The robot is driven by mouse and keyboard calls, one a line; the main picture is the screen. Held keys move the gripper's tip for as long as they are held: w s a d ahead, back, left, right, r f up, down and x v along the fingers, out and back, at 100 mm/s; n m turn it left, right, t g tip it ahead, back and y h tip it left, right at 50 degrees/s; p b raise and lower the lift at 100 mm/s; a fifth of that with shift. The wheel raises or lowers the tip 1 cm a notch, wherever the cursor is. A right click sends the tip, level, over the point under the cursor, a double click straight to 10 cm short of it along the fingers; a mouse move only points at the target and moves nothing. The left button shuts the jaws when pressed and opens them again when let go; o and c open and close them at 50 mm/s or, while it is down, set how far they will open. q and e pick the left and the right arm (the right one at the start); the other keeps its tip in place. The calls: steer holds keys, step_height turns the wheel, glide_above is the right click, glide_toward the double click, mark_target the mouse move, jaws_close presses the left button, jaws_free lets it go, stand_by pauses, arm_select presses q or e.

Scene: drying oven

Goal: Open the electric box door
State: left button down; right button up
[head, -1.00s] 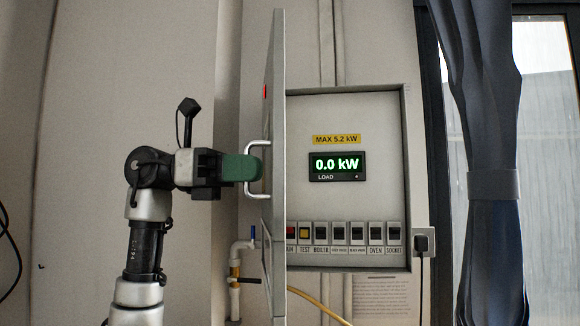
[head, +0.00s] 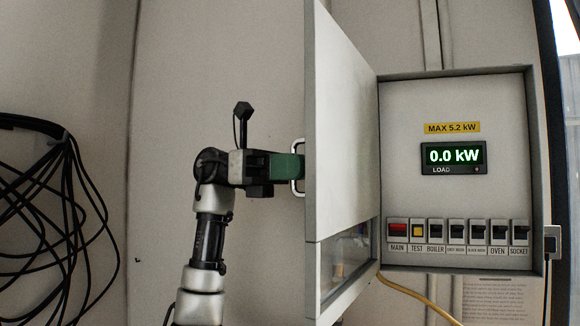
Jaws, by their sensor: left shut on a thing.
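The electric box (head: 400,150) is on the wall right of centre. Its grey door (head: 340,160) is swung open to the left and I see its inner face, with a clear window in the lower part. Inside the box are a lit display (head: 453,157) reading 0.0 kW and a row of switches (head: 457,232). My right gripper is not in view.
Black cables (head: 62,190) hang on the wall at the left. A yellow hose (head: 420,300) runs below the box. A plug with a cord (head: 551,243) is at the box's right side. The wall between the cables and my left arm is bare.

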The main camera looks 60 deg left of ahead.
arm_select(q)
steer(key=c, duration=1.5)
jaws_free()
steer(key=p+v, duration=0.2)
steer(key=v, duration=0.8)
steer(key=shift+s+a, duration=0.15)
steer(key=shift+a, duration=0.15)
steer(key=shift+f, duration=0.1)
